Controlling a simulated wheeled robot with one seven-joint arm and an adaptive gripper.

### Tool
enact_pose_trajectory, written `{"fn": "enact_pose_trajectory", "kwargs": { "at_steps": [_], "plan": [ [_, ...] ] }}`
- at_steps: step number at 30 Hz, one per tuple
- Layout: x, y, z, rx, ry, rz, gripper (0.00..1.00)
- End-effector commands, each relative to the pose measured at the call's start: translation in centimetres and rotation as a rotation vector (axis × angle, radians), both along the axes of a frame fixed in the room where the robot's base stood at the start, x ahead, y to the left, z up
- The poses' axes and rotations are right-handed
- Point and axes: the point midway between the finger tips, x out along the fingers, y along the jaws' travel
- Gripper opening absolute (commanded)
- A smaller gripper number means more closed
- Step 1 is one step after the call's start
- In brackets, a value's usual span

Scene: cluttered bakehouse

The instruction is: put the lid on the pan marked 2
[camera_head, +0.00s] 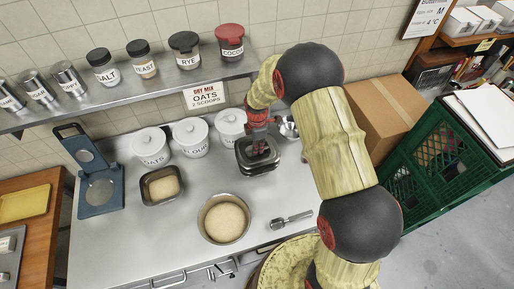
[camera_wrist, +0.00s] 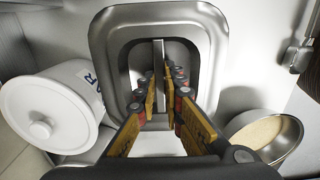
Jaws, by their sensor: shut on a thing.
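My gripper (camera_head: 262,148) points down over the back of the steel counter, right of the white canisters. In the wrist view its fingers (camera_wrist: 162,88) are shut on the upright bar handle (camera_wrist: 158,62) of a grey metal rectangular lid (camera_wrist: 107,50). In the head view the dark lid (camera_head: 243,158) lies under the gripper; I cannot tell what, if anything, is beneath it. A dark rectangular pan (camera_head: 147,195) with pale dough inside stands uncovered at the left of the counter. I can read no number on it from here.
White canisters (camera_head: 190,138) line the back. A round bowl of dough (camera_head: 205,232) stands front centre, with a metal scoop (camera_head: 291,219) to its right. A blue scale (camera_head: 98,192) is at left. A shelf of jars (camera_head: 140,68) hangs above; a green crate (camera_head: 437,165) is at right.

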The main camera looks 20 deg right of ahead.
Motion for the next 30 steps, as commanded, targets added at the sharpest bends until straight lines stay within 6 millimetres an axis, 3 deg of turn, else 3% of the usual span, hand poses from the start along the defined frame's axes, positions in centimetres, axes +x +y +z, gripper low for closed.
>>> {"fn": "enact_pose_trajectory", "kwargs": {
  "at_steps": [30],
  "plan": [
    [0.0,0.0,-1.4,0.0,0.0,0.0,0.0]
  ]
}}
